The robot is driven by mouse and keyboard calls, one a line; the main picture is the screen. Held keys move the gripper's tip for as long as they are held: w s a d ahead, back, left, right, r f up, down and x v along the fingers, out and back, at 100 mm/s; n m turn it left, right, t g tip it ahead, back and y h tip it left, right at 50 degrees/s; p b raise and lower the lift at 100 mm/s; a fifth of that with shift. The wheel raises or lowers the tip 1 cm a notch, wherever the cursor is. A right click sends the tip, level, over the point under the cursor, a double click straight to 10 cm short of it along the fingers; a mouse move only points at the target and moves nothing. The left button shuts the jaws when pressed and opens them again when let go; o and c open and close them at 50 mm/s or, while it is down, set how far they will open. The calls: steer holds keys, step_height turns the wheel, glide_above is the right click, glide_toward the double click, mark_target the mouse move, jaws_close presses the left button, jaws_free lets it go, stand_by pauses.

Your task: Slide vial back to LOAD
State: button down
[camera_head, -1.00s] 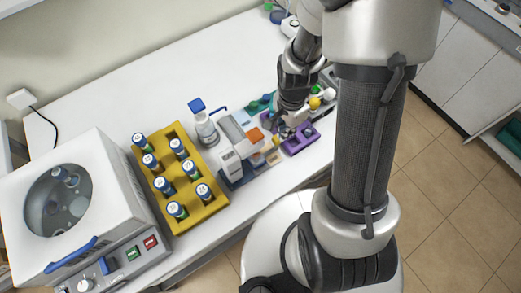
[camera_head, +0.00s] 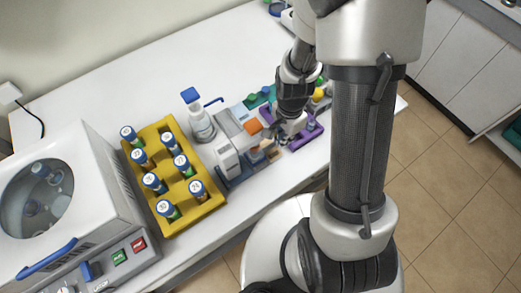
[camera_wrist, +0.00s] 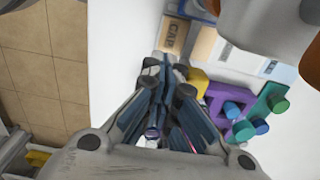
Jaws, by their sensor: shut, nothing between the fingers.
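My gripper (camera_head: 283,143) is shut and empty, low over the bench between the grey-white device and the purple holder. In the wrist view its fingers (camera_wrist: 165,85) are closed together. The purple holder (camera_head: 300,140) lies just right of the gripper, with a small upright piece on it. It also shows in the wrist view (camera_wrist: 214,98), right of the fingers, with blue and teal capped pieces by it. A small shiny round item (camera_wrist: 152,134) shows partly behind the fingers. I cannot tell whether it is the vial. No LOAD label is readable.
A tan block marked CAP (camera_wrist: 172,35) lies beyond the fingers. The grey-white device (camera_head: 225,158), a wash bottle (camera_head: 200,122) and a yellow rack of capped vials (camera_head: 207,207) stand to the left, then a white centrifuge (camera_head: 95,205).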

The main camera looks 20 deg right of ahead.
steer(key=shift+w, duration=0.15)
steer(key=w+a, duration=0.2)
steer(key=w, duration=0.4)
steer(key=shift+w, duration=0.25)
stand_by(0.7)
steer(key=shift+w+a, duration=0.1)
steer(key=shift+a, duration=0.05)
steer(key=shift+w+a+r, duration=0.1)
steer(key=shift+w+a, duration=0.05)
steer(key=shift+w, duration=0.45)
stand_by(0.5)
step_height(320, 180, up, 7)
steer(key=p, duration=0.5)
steer(key=shift+r+p, duration=0.15)
steer(key=shift+p, duration=0.2)
steer(key=shift+r, duration=0.1)
stand_by(0.4)
